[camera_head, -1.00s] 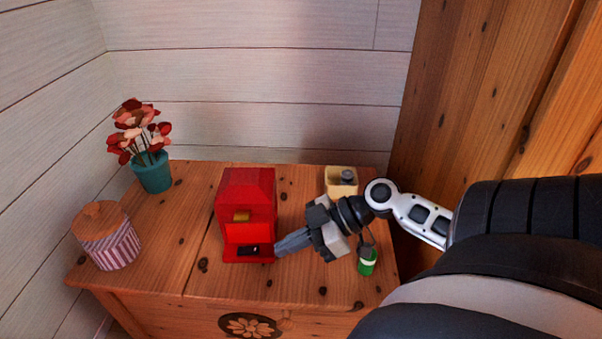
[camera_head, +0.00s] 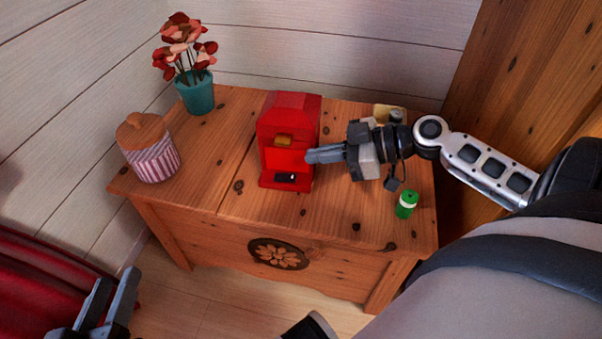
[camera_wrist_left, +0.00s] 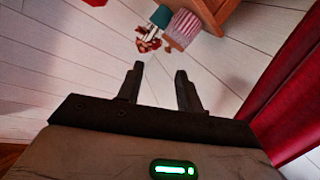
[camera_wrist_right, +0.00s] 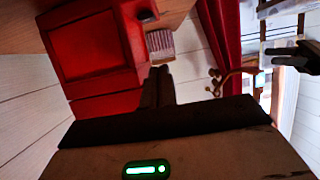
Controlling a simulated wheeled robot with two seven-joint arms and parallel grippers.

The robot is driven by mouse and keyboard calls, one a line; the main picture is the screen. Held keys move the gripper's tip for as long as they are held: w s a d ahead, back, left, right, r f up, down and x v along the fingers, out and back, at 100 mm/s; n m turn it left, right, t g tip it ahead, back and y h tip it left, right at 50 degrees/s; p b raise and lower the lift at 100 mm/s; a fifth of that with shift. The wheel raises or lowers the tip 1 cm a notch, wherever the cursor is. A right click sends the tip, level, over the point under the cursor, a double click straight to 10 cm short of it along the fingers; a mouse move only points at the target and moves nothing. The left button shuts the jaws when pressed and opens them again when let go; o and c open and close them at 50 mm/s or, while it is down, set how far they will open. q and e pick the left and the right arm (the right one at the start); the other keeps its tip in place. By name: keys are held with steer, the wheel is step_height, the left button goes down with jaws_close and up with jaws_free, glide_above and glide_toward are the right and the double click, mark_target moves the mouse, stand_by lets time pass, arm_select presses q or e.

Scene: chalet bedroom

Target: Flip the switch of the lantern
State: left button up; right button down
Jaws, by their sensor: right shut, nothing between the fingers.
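The red lantern (camera_head: 290,118) stands upright on the wooden chest (camera_head: 225,180). Its front has a bright red recess, a gold piece (camera_head: 283,140) above and a small black switch (camera_head: 286,177) at the base. My right gripper (camera_head: 310,156) is shut and empty, its fingertips at the lantern's right front edge; contact cannot be told. In the right wrist view the lantern (camera_wrist_right: 90,45) fills the upper left, beside the shut fingers (camera_wrist_right: 160,72). My left gripper (camera_head: 118,285) is open and empty at the lower left, away from the chest; its spread fingers (camera_wrist_left: 159,72) show in the left wrist view.
On the chest, a striped jar (camera_head: 152,162) and a teal flower pot (camera_head: 196,95) stand left. A green-and-white can (camera_head: 406,205) and a yellowish box (camera_head: 389,112) stand right. A red curtain (camera_head: 40,290) hangs lower left. A wooden cabinet (camera_head: 530,70) borders the right.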

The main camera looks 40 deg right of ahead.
mark_target(290, 179)
steer(key=x, duration=0.3)
steer(key=shift+w+a+f+b, duration=0.15)
steer(key=shift+w+a+b, duration=0.05)
steer(key=shift+w+b, duration=0.1)
step_height(290, 179, down, 4)
steer(key=shift+w+a+r+b, duration=0.15)
steer(key=shift+r+b, duration=0.1)
steer(key=shift+b, duration=0.6)
arm_select(q)
steer(key=shift+w+d+r+n+t+h, duration=0.1)
steer(key=shift+r+n+t+h, duration=0.1)
steer(key=shift+r+t+h, duration=0.15)
steer(key=shift+w+d+r+n+t+h, duration=0.1)
steer(key=shift+r+n+t+h, duration=0.15)
steer(key=shift+r, duration=0.15)
arm_select(e)
steer(key=shift+f, duration=0.4)
steer(key=shift+f+b, duration=0.25)
steer(key=shift+b, duration=0.2)
steer(key=shift+f+b, duration=0.4)
arm_select(q)
steer(key=shift+w+a+r+m+t+p, duration=0.15)
steer(key=shift+w+r+m+t+p, duration=0.25)
steer(key=shift+r+m, duration=0.3)
arm_select(e)
steer(key=shift+s+r, duration=0.25)
arm_select(q)
steer(key=shift+r, duration=0.15)
arm_select(e)
steer(key=shift+r, duration=0.1)
